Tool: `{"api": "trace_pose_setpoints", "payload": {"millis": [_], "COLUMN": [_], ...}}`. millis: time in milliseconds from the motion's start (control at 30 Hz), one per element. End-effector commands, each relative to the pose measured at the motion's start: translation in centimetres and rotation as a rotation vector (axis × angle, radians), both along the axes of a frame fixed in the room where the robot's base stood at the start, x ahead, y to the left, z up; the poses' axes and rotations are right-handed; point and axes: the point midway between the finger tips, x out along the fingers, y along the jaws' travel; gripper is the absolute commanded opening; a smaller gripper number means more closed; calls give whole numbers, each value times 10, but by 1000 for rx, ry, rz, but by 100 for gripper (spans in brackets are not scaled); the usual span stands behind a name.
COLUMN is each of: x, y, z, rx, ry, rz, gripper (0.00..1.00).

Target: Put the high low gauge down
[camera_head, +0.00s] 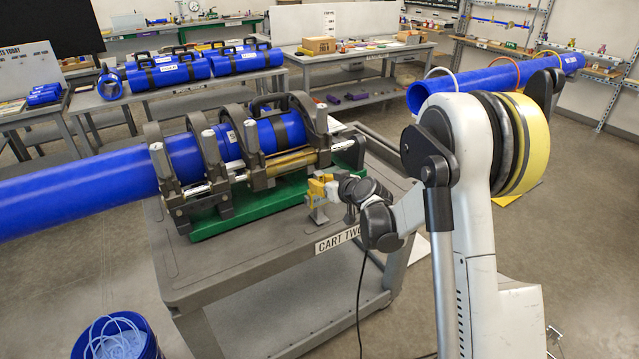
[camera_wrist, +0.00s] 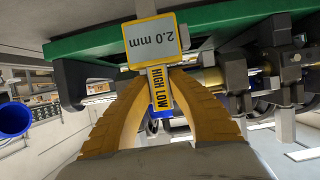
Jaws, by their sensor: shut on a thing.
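The high low gauge (camera_wrist: 154,42) is a small yellow-edged block with a grey face reading "2.0 mm" and a yellow "HIGH LOW" strip. My gripper (camera_wrist: 163,80) has its two yellow fingers shut on that strip from both sides. In the head view the gauge (camera_head: 317,193) is a small yellow and grey piece at my gripper (camera_head: 331,187), near the front edge of the grey cart (camera_head: 265,258). It is just in front of the green base. I cannot tell whether its grey lower end touches the cart top.
The fusion machine's clamps (camera_head: 207,160) hold a long blue pipe (camera_head: 80,188) above the green base (camera_head: 250,208). The cart top is bare to the left, in front of the base. A blue bucket (camera_head: 117,337) stands on the floor at lower left.

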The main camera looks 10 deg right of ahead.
Motion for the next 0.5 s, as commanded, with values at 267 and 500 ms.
{"api": "trace_pose_setpoints", "payload": {"millis": [267, 500], "x": [0, 0], "y": [0, 0], "z": [-2, 3], "rx": [0, 0], "ry": [0, 0], "rz": [0, 0], "gripper": [39, 39]}}
